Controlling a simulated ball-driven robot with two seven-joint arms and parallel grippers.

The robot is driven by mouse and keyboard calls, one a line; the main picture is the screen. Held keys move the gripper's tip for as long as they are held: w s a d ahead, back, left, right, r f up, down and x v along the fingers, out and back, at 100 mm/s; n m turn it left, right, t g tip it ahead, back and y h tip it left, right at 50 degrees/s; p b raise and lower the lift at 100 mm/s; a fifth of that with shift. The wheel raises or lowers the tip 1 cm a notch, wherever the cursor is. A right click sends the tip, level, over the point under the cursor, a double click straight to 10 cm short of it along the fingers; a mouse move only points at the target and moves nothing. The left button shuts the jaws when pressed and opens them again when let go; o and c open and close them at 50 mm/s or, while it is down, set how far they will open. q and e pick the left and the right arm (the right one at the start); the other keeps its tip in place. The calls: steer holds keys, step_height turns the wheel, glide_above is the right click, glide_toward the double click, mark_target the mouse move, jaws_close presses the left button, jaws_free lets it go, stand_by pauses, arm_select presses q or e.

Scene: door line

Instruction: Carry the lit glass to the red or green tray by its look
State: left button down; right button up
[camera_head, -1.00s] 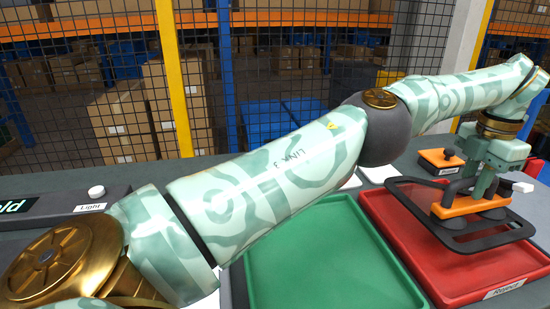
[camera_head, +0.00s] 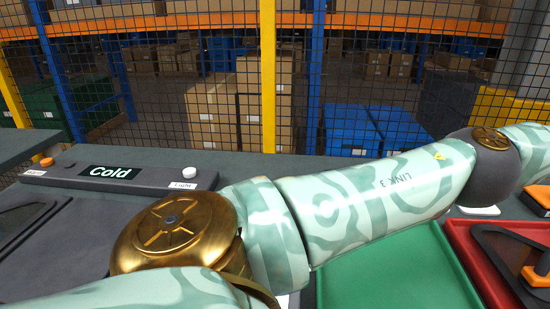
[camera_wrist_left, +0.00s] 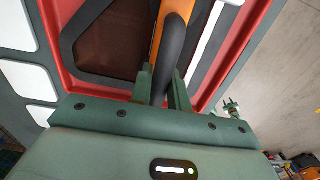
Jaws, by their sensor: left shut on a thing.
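The glass (camera_head: 522,255), a dark pane in a black rounded frame, is over the red tray (camera_head: 476,268) at the right edge of the head view. An orange suction lifter (camera_head: 540,274) sits on it, partly cut off. In the left wrist view the pane (camera_wrist_left: 110,45) shows inside the red tray (camera_wrist_left: 57,62); whether it rests on the floor cannot be told. My left gripper (camera_wrist_left: 163,88) is shut on the lifter's black handle (camera_wrist_left: 172,45). The green tray (camera_head: 400,275) is empty where visible, partly behind my left arm. My right gripper is not in view.
A display (camera_head: 110,172) reads "Cold" at the left, with a white button (camera_head: 188,172) labelled "Light" and an orange button (camera_head: 46,162). A black-framed fixture (camera_head: 22,222) lies at far left. A mesh fence (camera_head: 340,90) stands behind the table.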

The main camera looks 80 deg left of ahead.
arm_select(q)
steer(key=shift+f, duration=0.3)
stand_by(0.4)
steer(key=c, duration=1.3)
jaws_free()
steer(key=shift+o, duration=0.2)
step_height(320, 180, up, 7)
steer(key=shift+r+b, duration=0.1)
steer(key=shift+b, duration=0.75)
steer(key=shift+r, duration=0.15)
